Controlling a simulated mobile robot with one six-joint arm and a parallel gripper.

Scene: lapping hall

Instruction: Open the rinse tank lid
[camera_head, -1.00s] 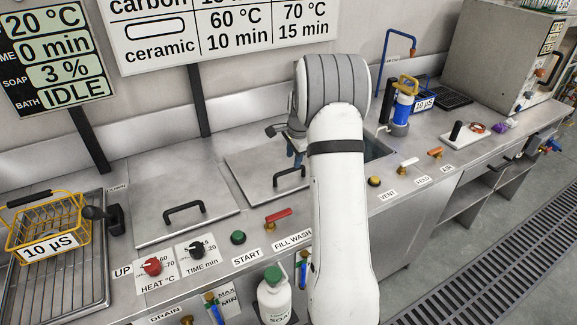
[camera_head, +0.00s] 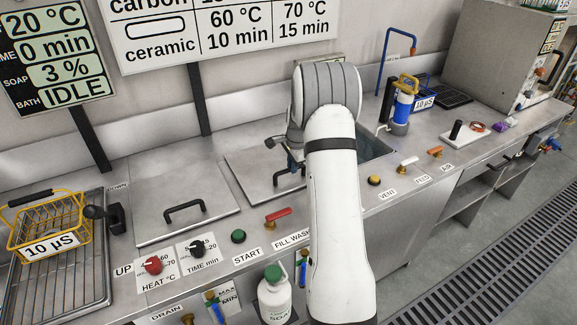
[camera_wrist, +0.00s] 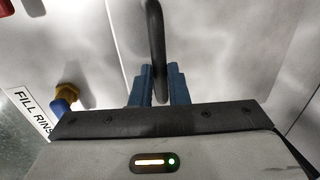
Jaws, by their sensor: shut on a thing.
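The rinse tank lid (camera_head: 248,163) is a flat metal plate lying level in the counter, left of my arm in the head view. Its dark bar handle (camera_head: 277,181) stands near its front edge. My gripper (camera_head: 294,167) is at the right part of this handle. In the wrist view, the blue fingers of my gripper (camera_wrist: 158,88) are shut on the dark handle (camera_wrist: 155,35), one on each side. The lid fills much of the wrist view (camera_wrist: 215,50). My arm hides the lid's right side in the head view.
A second closed lid (camera_head: 155,210) with its own handle lies to the left. A dark open basin (camera_head: 375,149) shows right of my arm. A red-handled FILL WASH valve (camera_head: 280,215) and a green START button (camera_head: 238,236) sit along the front edge.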

